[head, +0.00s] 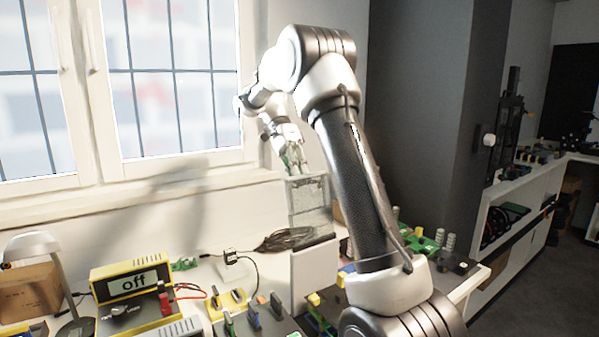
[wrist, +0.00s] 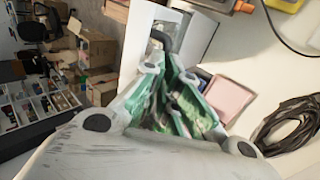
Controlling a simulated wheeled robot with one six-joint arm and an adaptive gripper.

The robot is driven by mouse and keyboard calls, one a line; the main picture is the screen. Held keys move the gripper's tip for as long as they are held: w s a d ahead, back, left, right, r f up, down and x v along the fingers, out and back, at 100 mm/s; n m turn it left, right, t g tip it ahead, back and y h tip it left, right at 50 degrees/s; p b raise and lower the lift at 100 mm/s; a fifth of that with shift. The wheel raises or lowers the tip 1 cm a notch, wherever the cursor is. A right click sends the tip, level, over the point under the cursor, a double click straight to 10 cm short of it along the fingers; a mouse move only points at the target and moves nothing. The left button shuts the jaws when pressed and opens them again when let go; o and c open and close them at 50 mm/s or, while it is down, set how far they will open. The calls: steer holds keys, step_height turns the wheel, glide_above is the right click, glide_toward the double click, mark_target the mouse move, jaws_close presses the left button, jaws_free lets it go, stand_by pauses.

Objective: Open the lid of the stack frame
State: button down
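A grey, partly see-through box-like frame (head: 309,208), which I take to be the stack frame, stands upright beyond my arm in the head view. I cannot make out its lid as a separate part. My gripper (head: 294,163) is just above its top edge, pointing down; whether they touch is unclear. In the wrist view my gripper (wrist: 180,75), with green inner pads, sits over a white block-like body (wrist: 203,40). A dark curved piece (wrist: 160,39) lies near the fingertips. I cannot tell whether the fingers are apart or hold anything.
A white block (head: 314,272) stands below the frame. A black cable coil (head: 290,239) lies beside it. A yellow meter reading "off" (head: 131,281) and a brown carton (head: 30,292) are at left. The window (head: 170,75) is behind. A pink square (wrist: 230,97) shows in the wrist view.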

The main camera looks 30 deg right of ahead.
step_height(320, 180, down, 2)
steer(key=shift+a+f+g, duration=0.1)
steer(key=shift+f+g, duration=0.05)
steer(key=shift+g, duration=0.25)
steer(key=c, duration=1.1)
jaws_free()
steer(key=shift+s, duration=0.1)
steer(key=shift+c, duration=0.2)
